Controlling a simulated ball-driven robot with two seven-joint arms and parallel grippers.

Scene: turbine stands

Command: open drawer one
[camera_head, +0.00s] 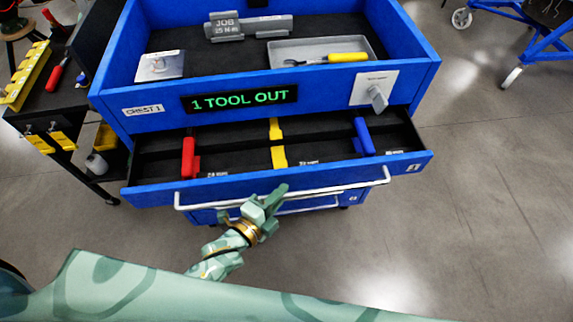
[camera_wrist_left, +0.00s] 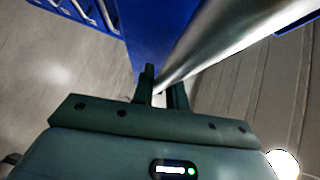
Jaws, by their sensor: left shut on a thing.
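The blue tool chest (camera_head: 225,125) stands in front of me, its sign reading "1 TOOL OUT". Drawer one (camera_head: 412,166), the top drawer with a "1" label at its right, is pulled out part way. Inside lie a red tool (camera_head: 188,158), a yellow tool (camera_head: 277,145) and a blue tool (camera_head: 364,138). A long silver handle bar (camera_head: 335,190) runs along the drawer front. My left gripper (camera_head: 268,199) is at the middle of this bar, shut on it. In the left wrist view its fingers (camera_wrist_left: 163,88) close around the bar (camera_wrist_left: 215,45). My right gripper is out of view.
A black bench (camera_head: 50,100) stands at the left. A blue wheeled frame (camera_head: 540,45) is at the upper right. The floor at the right is clear.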

